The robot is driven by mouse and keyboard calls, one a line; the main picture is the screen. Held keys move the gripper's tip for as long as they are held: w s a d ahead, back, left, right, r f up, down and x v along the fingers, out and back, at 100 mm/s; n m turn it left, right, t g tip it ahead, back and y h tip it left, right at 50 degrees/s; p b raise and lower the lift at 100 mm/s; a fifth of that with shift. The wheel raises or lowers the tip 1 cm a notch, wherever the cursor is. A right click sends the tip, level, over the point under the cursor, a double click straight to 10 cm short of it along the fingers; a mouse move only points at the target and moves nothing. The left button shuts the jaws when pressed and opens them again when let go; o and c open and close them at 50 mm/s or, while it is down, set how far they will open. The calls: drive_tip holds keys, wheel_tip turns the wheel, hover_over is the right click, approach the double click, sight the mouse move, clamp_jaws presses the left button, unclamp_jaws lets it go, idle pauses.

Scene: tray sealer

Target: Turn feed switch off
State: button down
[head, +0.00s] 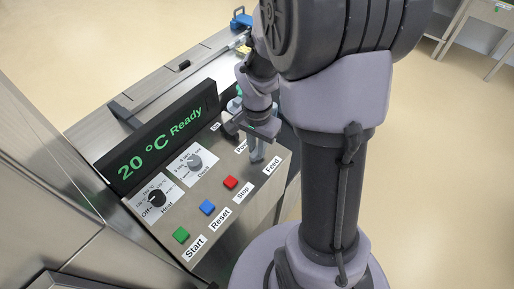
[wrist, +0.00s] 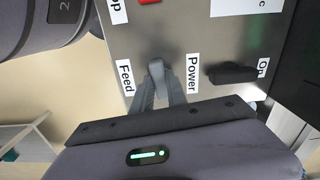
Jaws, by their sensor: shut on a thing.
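The panel shows the "Feed" label (head: 273,166) at its right end; the label also shows in the wrist view (wrist: 125,77). Beside it, a small grey feed switch (wrist: 156,68) stands up between the "Feed" and "Power" labels. My gripper (wrist: 158,88) is shut on the switch, one finger on each side, and hides its lower part. In the head view my gripper (head: 257,153) reaches down to the panel just left of the "Feed" label, and the switch is hard to make out. I cannot tell which position the switch is in.
A black power switch (wrist: 234,73) lies between the "Power" and "On" labels. Red Stop (head: 230,182), blue Reset (head: 207,207) and green Start (head: 181,234) buttons line the front. The Dwell (head: 194,160) and Heat (head: 156,198) knobs sit behind. The display (head: 158,146) reads "20 °C Ready".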

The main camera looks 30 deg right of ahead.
drive_tip(key=shift+m, duration=0.5)
idle(0.3)
drive_tip(key=c, duration=1.3)
unclamp_jaws()
wheel_tip(320, 180, up, 18)
drive_tip(key=p, duration=0.6)
drive_tip(key=shift+f, duration=0.25)
